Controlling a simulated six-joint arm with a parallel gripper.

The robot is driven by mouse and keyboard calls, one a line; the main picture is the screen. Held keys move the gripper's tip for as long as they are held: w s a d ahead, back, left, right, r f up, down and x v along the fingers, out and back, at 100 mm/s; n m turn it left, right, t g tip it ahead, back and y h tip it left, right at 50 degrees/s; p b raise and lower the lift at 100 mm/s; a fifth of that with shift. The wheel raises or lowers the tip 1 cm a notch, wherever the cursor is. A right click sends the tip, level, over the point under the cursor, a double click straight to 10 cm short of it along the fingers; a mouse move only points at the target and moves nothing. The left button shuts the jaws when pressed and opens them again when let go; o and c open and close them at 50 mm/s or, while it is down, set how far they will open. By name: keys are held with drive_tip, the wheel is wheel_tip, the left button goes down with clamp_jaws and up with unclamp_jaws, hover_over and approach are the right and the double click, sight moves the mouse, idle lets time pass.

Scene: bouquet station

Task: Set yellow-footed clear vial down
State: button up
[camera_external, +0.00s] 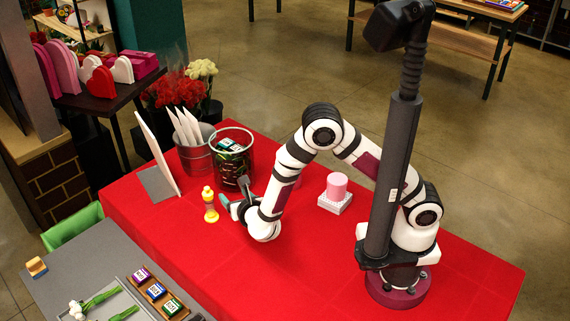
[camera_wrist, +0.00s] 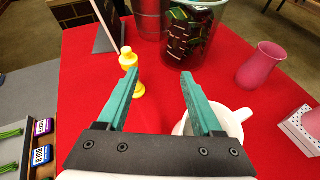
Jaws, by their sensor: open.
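The yellow-footed clear vial (camera_external: 210,205) stands upright on the red tablecloth, with a yellow top and a yellow base. In the wrist view the vial (camera_wrist: 128,58) is just beyond and beside the left finger, which hides part of its middle. My gripper (camera_external: 233,195) is low over the table, just right of the vial. In the wrist view my gripper (camera_wrist: 159,75) has its two teal fingers wide apart, with only red cloth between the tips. I cannot tell whether the left finger touches the vial.
A white mug (camera_wrist: 216,122) sits under the right finger. A pink vase (camera_wrist: 262,66) and a white perforated block (camera_wrist: 301,131) are at right. Red cloth (camera_external: 175,235) in front is clear.

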drive_tip(key=w+d+r+m+h, duration=0.35)
drive_tip(key=w+d+m, duration=0.2)
drive_tip(key=d, duration=0.45)
drive_tip(key=w+d+r+m+h, duration=0.3)
drive_tip(key=w+d+m+h, duration=0.2)
drive_tip(key=d+m, duration=0.3)
drive_tip(key=s+d+r+m+g+h, duration=0.1)
drive_tip(key=d+m+g+h, duration=0.2)
drive_tip(key=d, duration=0.4)
drive_tip(key=d+r+m+g+h, duration=0.1)
drive_tip(key=d+r+m+g, duration=0.1)
drive_tip(key=d+m, duration=0.35)
drive_tip(key=s+d+m+g, duration=0.5)
drive_tip(key=s+d+m, duration=0.2)
drive_tip(key=d, duration=0.3)
drive_tip(key=s+a+r+m+g+y, duration=0.1)
drive_tip(key=s+a+m+g+y, duration=0.1)
drive_tip(key=s+m+y, duration=0.7)
drive_tip(key=s+m, duration=0.2)
drive_tip(key=m, duration=0.5)
drive_tip(key=shift+a+g, duration=0.25)
drive_tip(key=shift+g, duration=0.05)
